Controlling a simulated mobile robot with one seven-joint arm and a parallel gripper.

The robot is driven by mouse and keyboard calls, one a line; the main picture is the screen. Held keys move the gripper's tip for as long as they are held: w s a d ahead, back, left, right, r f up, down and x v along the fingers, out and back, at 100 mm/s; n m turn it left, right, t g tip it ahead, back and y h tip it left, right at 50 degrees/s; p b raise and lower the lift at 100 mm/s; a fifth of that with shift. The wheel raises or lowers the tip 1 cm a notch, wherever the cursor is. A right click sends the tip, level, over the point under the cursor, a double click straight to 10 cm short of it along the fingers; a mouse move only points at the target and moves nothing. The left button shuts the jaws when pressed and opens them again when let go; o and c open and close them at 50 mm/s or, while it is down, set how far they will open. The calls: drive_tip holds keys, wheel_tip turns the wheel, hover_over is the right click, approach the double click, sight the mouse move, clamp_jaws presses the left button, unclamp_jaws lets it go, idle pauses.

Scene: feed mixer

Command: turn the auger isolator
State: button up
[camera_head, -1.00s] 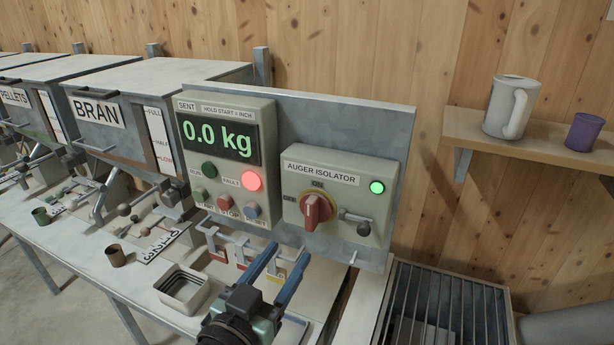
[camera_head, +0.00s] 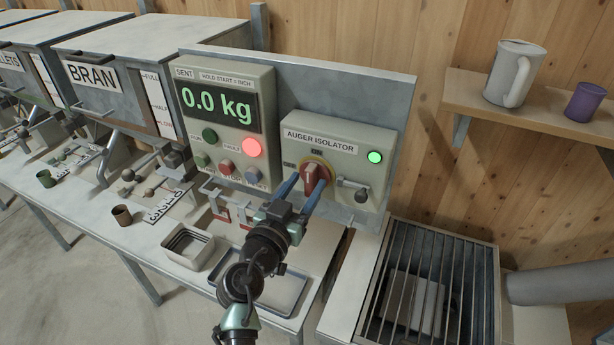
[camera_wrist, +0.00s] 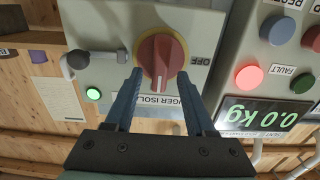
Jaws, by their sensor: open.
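The auger isolator is a red rotary knob (camera_head: 312,178) on a yellow ring, on a grey box (camera_head: 340,160) labelled AUGER ISOLATOR. The knob's grip stands upright, toward the ON mark, and the box's green lamp (camera_head: 375,157) is lit. My gripper (camera_head: 301,184) is open in front of the knob, its blue fingers pointing at it. In the wrist view the knob (camera_wrist: 160,56) lies between and just beyond the fingertips of my gripper (camera_wrist: 160,75). I cannot tell whether either finger touches it.
A small lever (camera_head: 360,194) sticks out right of the knob. The neighbouring panel (camera_head: 226,120) reads 0.0 kg with a red FAULT lamp (camera_head: 252,148) lit. Below are a square metal tin (camera_head: 188,247) and a shallow tray (camera_head: 270,287). A barred grate (camera_head: 425,285) is at the right.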

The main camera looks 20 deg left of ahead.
drive_tip(key=shift+w, duration=0.7)
drive_tip(key=shift+c, duration=0.2)
clamp_jaws()
